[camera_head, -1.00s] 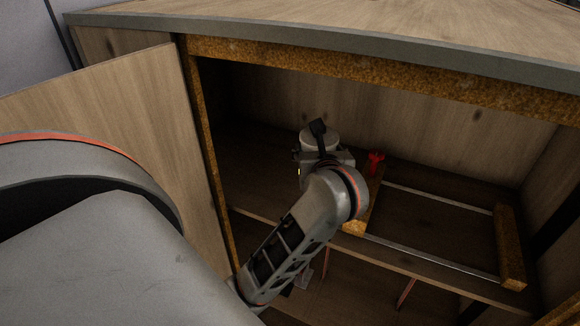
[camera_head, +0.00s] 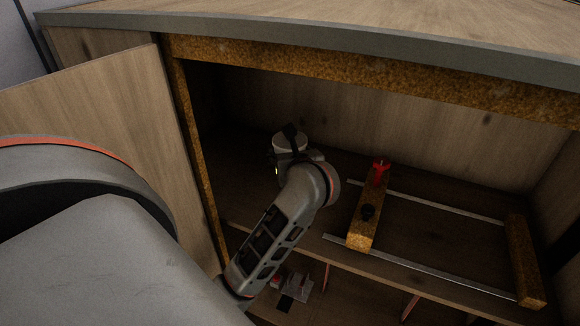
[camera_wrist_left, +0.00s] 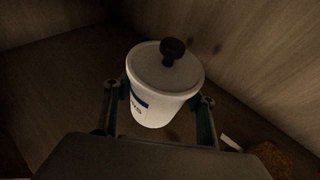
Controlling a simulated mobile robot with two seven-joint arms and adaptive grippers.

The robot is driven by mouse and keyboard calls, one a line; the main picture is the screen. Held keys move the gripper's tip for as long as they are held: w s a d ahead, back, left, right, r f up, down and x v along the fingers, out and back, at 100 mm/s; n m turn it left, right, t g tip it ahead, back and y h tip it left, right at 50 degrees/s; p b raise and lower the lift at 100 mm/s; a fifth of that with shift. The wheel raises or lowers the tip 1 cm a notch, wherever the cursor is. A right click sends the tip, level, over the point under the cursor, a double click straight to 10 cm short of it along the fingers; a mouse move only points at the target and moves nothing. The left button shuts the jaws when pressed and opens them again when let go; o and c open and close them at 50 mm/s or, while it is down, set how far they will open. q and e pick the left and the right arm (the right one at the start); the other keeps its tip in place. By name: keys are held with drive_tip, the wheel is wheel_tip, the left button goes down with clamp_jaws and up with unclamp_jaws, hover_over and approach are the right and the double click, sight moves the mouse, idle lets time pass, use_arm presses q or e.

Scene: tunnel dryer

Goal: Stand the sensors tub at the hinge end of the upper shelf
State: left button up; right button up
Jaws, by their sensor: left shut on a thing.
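The sensors tub (camera_wrist_left: 158,95) is a white tub with a lid, a dark knob and a partly visible blue label. In the left wrist view it sits between the fingers of my left gripper (camera_wrist_left: 155,101), which is shut on it. The tub looks roughly upright; its base is hidden, so I cannot tell whether it touches the shelf. In the head view my left arm reaches into the cabinet over the upper shelf (camera_head: 345,165), toward the left end where the open door (camera_head: 95,130) hangs. The wrist hides the fingers there. My right gripper is out of view.
The cabinet top edge (camera_head: 370,75) overhangs the opening. Small items (camera_head: 292,288) lie below.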

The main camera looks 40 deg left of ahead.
use_arm(q)
drive_tip(key=shift+f, duration=1.8)
drive_tip(key=shift+f+b, duration=0.2)
drive_tip(key=shift+b, duration=0.2)
drive_tip(key=o, duration=1.5)
drive_tip(key=shift+r, duration=0.15)
drive_tip(key=v, duration=1.2)
